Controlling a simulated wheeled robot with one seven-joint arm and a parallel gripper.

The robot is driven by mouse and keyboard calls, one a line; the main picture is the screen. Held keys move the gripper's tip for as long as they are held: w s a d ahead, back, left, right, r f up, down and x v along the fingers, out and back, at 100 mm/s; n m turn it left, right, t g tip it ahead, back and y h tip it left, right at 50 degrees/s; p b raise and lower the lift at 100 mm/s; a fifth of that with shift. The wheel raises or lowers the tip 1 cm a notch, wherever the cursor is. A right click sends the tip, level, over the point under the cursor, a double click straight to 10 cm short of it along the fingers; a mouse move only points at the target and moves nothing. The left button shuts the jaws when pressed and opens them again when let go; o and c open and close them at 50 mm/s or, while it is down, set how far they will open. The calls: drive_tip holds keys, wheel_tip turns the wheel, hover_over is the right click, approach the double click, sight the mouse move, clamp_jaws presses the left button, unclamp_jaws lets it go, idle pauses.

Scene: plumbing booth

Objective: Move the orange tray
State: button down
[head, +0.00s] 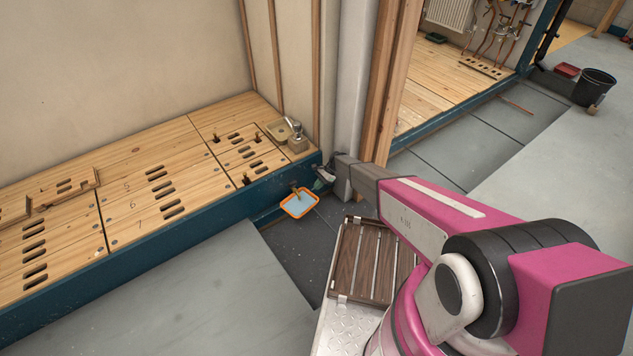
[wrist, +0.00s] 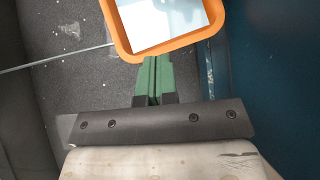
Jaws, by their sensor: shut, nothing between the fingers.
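The orange tray (head: 285,210) lies on the dark grey floor beside the blue side of the raised wooden platform. Its inside looks pale blue to white. In the wrist view the orange tray (wrist: 122,38) fills the top middle, cut off by the frame edge. My gripper (wrist: 154,60) has green fingers pressed together with nothing between them. The fingertips appear at the tray's near rim in that view; I cannot tell whether they touch it. In the head view my gripper (head: 324,173) is small and partly hidden, just right of and beyond the tray.
The wooden platform (head: 175,165) with slotted panels runs along the left, with a blue edge (head: 190,222). A white pipe (head: 348,80) and wooden post (head: 385,80) stand behind my gripper. A black bucket (head: 594,87) stands far right.

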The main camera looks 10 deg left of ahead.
sight(313, 196)
wheel_tip(313, 196, down, 4)
drive_tip(key=shift+s+a, duration=0.35)
drive_tip(key=shift+s, duration=0.05)
drive_tip(key=s+a, duration=0.5)
drive_tip(key=shift+s+a, duration=0.1)
drive_tip(key=shift+s, duration=0.25)
